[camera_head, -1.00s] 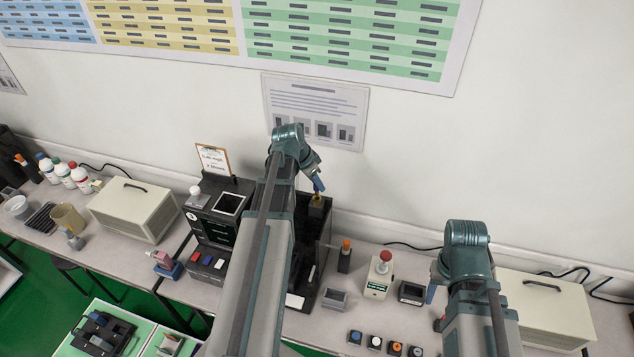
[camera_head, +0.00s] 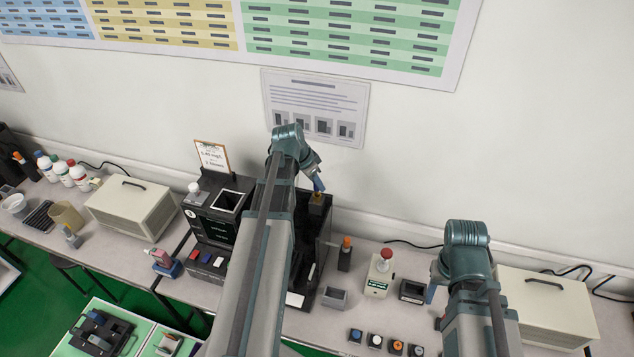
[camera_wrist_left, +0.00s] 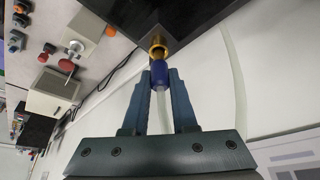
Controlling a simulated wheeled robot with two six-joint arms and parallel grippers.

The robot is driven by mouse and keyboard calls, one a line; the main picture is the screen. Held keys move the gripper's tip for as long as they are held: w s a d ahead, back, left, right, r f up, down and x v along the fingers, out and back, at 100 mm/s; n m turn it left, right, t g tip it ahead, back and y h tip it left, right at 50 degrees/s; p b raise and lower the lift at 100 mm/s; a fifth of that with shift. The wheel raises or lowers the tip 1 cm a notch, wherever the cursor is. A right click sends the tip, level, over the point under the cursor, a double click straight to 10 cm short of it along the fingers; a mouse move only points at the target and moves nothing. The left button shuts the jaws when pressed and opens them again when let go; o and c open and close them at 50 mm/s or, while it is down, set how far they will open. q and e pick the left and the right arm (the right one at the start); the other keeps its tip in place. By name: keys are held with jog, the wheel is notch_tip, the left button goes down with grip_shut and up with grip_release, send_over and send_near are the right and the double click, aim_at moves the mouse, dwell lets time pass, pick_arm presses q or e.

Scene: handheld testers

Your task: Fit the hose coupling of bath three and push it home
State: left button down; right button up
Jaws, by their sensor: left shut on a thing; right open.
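My left gripper (camera_head: 319,183) is over the tall black unit (camera_head: 322,228) at the middle of the bench. In the left wrist view its two fingers (camera_wrist_left: 160,84) are shut on a blue hose coupling (camera_wrist_left: 160,74). The coupling's front end meets a brass fitting (camera_wrist_left: 158,50) on the black unit, roughly in line with it. I cannot tell how far it is seated. In the head view the coupling is small and partly hidden by the gripper. My right gripper (camera_head: 435,308) is open and empty, low at the right, partly hidden by its own arm.
A black instrument (camera_head: 215,225) with a clipboard sign (camera_head: 212,157) stands left of the unit. To its right are an orange-topped holder (camera_head: 345,254), a red-button box (camera_head: 379,275) and a grey open box (camera_head: 334,298). A beige case (camera_head: 546,308) is far right.

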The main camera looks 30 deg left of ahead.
pick_arm(q)
jog(key=shift+f+b, duration=1.05)
jog(key=shift+f, duration=0.1)
jog(key=c, duration=0.6)
grip_release()
jog(key=shift+r, duration=0.15)
jog(key=p+v, duration=1.2)
jog(key=v, duration=0.1)
jog(key=shift+s+a+r+p, duration=0.1)
jog(key=shift+s+r+p, duration=0.15)
jog(key=shift+p, duration=0.15)
jog(key=shift+f, duration=0.1)
